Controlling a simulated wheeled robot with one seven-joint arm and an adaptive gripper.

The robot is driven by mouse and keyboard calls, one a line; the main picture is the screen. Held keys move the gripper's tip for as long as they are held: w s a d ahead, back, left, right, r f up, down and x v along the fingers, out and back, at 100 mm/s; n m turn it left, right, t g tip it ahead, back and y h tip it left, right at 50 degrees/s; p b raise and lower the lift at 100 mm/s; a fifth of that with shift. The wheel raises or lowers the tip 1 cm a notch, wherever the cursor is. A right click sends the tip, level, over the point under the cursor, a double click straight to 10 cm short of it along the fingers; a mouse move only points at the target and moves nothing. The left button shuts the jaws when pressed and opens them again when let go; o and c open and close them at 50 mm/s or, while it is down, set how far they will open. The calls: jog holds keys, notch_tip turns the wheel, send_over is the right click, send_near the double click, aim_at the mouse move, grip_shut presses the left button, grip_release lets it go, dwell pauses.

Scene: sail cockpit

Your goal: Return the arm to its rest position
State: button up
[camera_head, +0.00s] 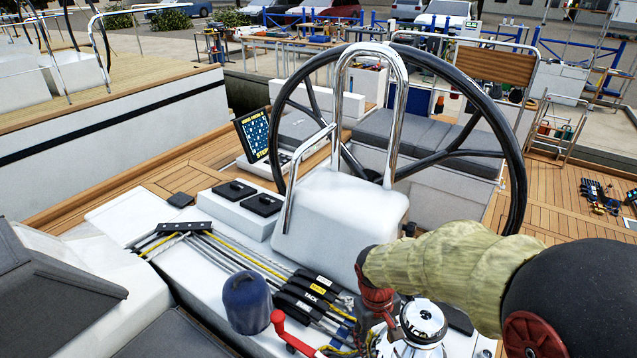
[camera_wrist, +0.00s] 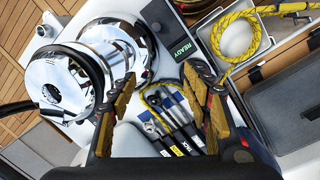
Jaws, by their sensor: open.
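In the wrist view my gripper (camera_wrist: 160,74) is open, with a gap between its two brown-padded fingers. Nothing is held between them. Rope clutches with labels (camera_wrist: 183,140) and lines show past the gap. In the head view my arm (camera_head: 450,262), in a pale yellow-green sleeve, reaches in from the lower right. Its far end is low over the cockpit side, beside the rope clutches (camera_head: 313,291) and a chrome winch (camera_head: 422,320). My fingers are not clearly seen there.
A large black steering wheel (camera_head: 518,150) and its white pedestal (camera_head: 340,208) stand close behind my arm. A blue-covered winch (camera_head: 247,303) and a red handle (camera_head: 290,335) are at the left.

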jog(key=s+d+r+m+t, duration=0.2)
jog(key=s+r, duration=0.4)
jog(key=r, duration=0.5)
jog(key=s+d+r+m+t+y, duration=0.1)
jog(key=s+d+r+m+t, duration=0.1)
jog(key=s+r, duration=0.5)
notch_tip(320, 180, up, 4)
jog(key=shift+s+d+t, duration=0.3)
jog(key=shift+d+t, duration=0.15)
jog(key=shift+t, duration=0.55)
jog(key=shift+c, duration=1.1)
